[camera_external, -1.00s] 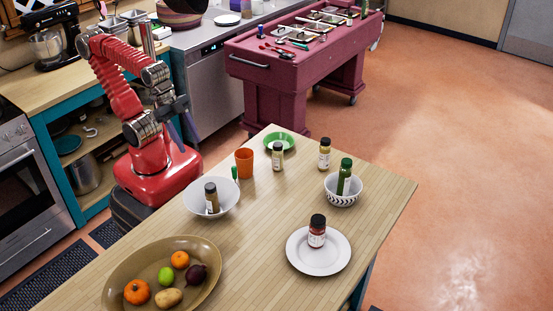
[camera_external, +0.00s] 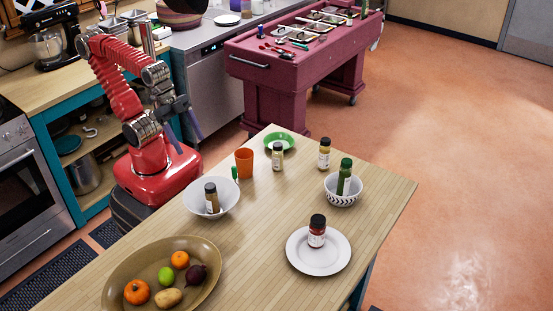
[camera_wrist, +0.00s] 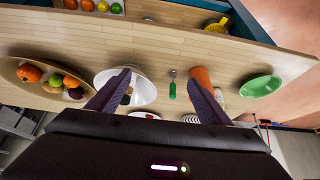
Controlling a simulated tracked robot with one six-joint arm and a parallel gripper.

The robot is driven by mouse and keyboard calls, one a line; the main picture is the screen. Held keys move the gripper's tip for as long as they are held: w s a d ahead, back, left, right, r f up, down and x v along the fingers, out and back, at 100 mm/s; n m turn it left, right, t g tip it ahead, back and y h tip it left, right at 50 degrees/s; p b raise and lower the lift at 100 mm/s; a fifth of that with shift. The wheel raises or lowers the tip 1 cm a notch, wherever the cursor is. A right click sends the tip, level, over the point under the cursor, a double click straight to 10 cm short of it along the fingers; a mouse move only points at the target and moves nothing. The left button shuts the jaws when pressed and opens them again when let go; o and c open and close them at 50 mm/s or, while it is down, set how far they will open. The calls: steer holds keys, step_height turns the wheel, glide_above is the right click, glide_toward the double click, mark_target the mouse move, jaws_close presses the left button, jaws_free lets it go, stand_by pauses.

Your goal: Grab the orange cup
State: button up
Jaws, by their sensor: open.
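In the wrist view the cup (camera_wrist: 201,75) is partly hidden behind the right finger. My gripper (camera_external: 184,142) is open and empty, to the left of the cup and apart from it. The wrist view shows both fingers of my gripper (camera_wrist: 158,78) spread wide, with nothing between them.
A white bowl (camera_external: 226,203) holds a bottle, and a green-handled utensil (camera_external: 235,174) lies close to the cup. A fruit platter (camera_external: 202,249) is at the front. The table's middle is clear.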

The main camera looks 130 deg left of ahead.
steer(key=s+a+f+n+g+h, duration=0.25)
steer(key=a+f+n+h, duration=0.35)
steer(key=a+f+n, duration=1)
steer(key=w+a+r+n+t, duration=0.1)
steer(key=w+r+n+t, duration=0.1)
steer(key=n, duration=0.2)
steer(key=w+a+r+n+t+h, duration=0.1)
steer(key=w+a+r+n+t, duration=0.1)
steer(key=n+t, duration=0.1)
steer(key=w+a+r+n+t+h, duration=0.1)
steer(key=w+a+r+n+t, duration=0.1)
steer(key=n, duration=0.3)
steer(key=shift+w+a+r+t, duration=0.25)
steer(key=shift+r+t, duration=0.1)
steer(key=shift+r, duration=0.15)
steer(key=shift+d+r, duration=0.15)
steer(key=shift+r, duration=0.05)
steer(key=shift+n, duration=0.3)
steer(key=shift+w+d+f, duration=0.1)
